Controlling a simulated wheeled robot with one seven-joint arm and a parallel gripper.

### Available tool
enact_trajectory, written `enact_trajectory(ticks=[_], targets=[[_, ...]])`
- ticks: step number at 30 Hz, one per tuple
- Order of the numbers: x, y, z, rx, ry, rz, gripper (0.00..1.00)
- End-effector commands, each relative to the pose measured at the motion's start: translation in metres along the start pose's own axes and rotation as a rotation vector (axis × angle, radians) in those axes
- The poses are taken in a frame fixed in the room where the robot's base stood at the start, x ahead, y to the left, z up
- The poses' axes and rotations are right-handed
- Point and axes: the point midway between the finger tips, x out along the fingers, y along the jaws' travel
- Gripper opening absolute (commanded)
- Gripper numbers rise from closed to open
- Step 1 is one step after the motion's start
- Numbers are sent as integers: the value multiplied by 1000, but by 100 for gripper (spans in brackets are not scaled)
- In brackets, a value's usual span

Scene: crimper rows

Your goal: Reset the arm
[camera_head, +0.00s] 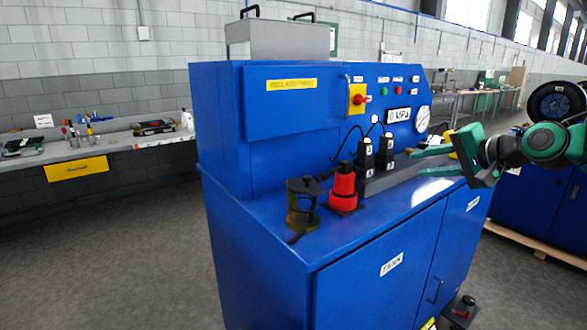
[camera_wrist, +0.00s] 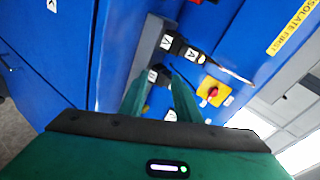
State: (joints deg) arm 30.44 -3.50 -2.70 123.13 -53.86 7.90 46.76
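My gripper (camera_head: 416,163) is at the right, over the top of the blue machine (camera_head: 258,150), its green fingers pointing left. The fingers also show in the wrist view (camera_wrist: 158,80), spread with a gap between them. They appear to hold nothing. Two black blocks with white labels, one nearer (camera_head: 364,158) and one behind (camera_head: 385,152), stand on a grey bar just left of the fingertips. In the wrist view a black block shows behind the gap; no contact is clear.
A red crimper-like tool (camera_head: 343,188) and a dark cylindrical one (camera_head: 301,203) stand on the machine's front ledge. A panel with a red knob on yellow (camera_head: 356,98) and a gauge (camera_head: 422,118) rises behind. A workbench (camera_head: 100,145) is at the left. The floor in front-left is clear.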

Motion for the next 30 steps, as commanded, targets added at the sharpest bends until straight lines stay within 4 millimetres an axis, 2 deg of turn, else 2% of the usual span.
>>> enact_trajectory(ticks=[4, 7, 12, 15, 18, 22, 26, 30], targets=[[-19, 56, 24, -107, -9, 214, 30], [-48, 107, 45, -180, -40, 400, 30], [-114, 187, 88, -246, -144, 684, 30], [-158, 224, 118, -254, -227, 819, 30], [-197, 253, 147, -243, -311, 920, 30], [-235, 276, 179, -220, -404, 1001, 30], [-256, 286, 194, -201, -453, 1038, 30], [-260, 289, 198, -196, -465, 1046, 30]])
